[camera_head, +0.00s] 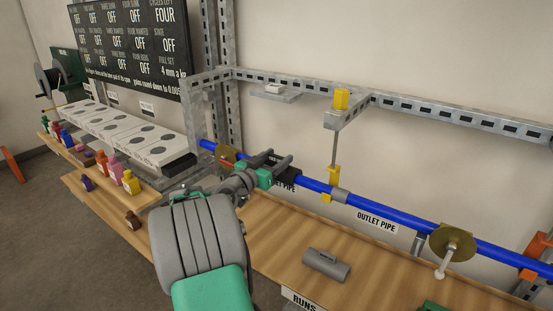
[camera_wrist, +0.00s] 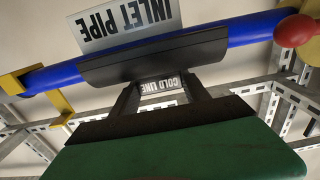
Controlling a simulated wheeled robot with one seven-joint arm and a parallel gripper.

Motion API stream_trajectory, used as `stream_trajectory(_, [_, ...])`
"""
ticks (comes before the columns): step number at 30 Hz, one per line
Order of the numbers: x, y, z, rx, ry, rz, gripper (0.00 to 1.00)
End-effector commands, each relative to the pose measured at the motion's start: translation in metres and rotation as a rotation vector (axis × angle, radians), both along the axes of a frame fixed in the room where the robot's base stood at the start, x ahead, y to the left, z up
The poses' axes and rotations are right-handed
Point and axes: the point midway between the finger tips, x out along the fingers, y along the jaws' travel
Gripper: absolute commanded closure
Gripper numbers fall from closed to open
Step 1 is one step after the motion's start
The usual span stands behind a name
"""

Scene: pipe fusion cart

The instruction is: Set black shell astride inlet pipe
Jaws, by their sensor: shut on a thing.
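My gripper (camera_wrist: 160,96) is shut on the black shell (camera_wrist: 152,58), a long dark half-sleeve, in the wrist view. The shell lies along the blue inlet pipe (camera_wrist: 250,28), roughly in line with it, and hides part of it. The pipe shows at both ends of the shell. I cannot tell whether the shell touches the pipe. In the head view my gripper (camera_head: 276,167) is at the blue pipe (camera_head: 312,185), left of a yellow post; the shell is hard to make out there. The "INLET PIPE" label (camera_wrist: 125,20) is partly covered.
A grey shell (camera_head: 326,265) lies on the wooden bench (camera_head: 270,250). A yellow post (camera_head: 333,178) and brass disc (camera_head: 452,243) stand along the pipe to the right. A red knob (camera_wrist: 294,31) is near the pipe in the wrist view. Small bottles (camera_head: 130,181) stand at left.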

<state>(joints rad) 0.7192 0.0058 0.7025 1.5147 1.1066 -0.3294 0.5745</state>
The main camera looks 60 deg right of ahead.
Motion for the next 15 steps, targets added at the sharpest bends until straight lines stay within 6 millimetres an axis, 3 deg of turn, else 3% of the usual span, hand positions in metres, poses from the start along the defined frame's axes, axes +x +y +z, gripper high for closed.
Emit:
stream_trajectory(10, [0.0000, 0.0000, 0.0000, 0.000, 0.000, 0.000, 0.21])
stream_trajectory(15, [0.0000, 0.0000, -0.0001, 0.000, 0.000, 0.000, 0.21])
